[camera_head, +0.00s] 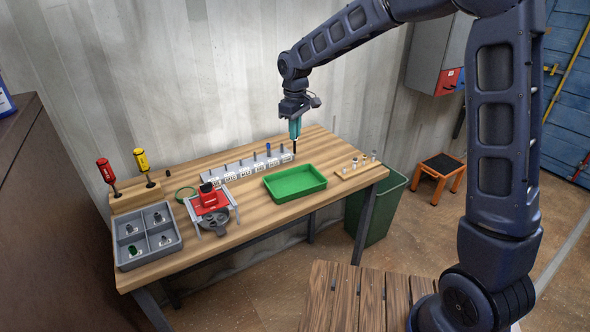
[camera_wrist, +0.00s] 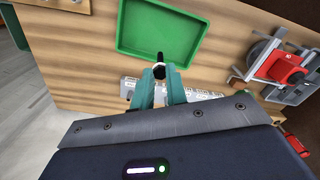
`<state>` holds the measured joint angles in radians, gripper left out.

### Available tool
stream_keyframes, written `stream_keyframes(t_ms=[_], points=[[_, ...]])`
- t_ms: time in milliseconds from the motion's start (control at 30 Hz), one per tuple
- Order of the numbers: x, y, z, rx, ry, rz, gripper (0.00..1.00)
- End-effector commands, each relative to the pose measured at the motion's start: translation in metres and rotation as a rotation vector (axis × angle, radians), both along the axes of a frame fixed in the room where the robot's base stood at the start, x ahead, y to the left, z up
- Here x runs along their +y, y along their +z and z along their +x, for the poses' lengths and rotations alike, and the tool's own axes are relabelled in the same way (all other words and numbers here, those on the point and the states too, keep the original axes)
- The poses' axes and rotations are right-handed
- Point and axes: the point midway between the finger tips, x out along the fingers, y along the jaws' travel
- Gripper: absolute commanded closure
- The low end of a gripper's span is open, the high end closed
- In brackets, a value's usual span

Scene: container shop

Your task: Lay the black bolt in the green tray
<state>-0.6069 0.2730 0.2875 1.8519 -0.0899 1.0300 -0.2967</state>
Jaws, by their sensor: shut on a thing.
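My gripper (camera_head: 295,133) is above the back part of the wooden table, over the right end of the white labelled rack. It is shut on the black bolt (camera_head: 295,147), which points down from the fingers. In the wrist view the bolt (camera_wrist: 159,58) shows at the tips of my gripper (camera_wrist: 160,72). The green tray (camera_head: 296,183) lies on the table, in front of the gripper, and looks empty. In the wrist view the tray (camera_wrist: 122,35) lies just beyond the bolt's end.
The white rack (camera_head: 230,178) holds several upright pieces. A red and grey fixture (camera_head: 211,203) stands left of the tray. A grey divided box (camera_head: 122,250) and two screwdrivers are at the left. A small wooden block (camera_head: 355,173) with pegs is right of the tray.

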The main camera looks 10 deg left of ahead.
Motion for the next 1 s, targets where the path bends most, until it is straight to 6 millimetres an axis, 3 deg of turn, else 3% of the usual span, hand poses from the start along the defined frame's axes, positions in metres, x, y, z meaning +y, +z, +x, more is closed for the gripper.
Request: stream_keyframes(t_ms=[200,400,667,1000], points=[[0.0,-0.049,0.0,0.003,-0.001,-0.002,1.0],[0.0,-0.084,0.0,0.001,-0.001,-0.001,1.0],[0.0,-0.1,0.0,0.0,-0.001,0.0,1.0],[0.0,-0.139,0.0,0.001,-0.002,0.0,1.0]])
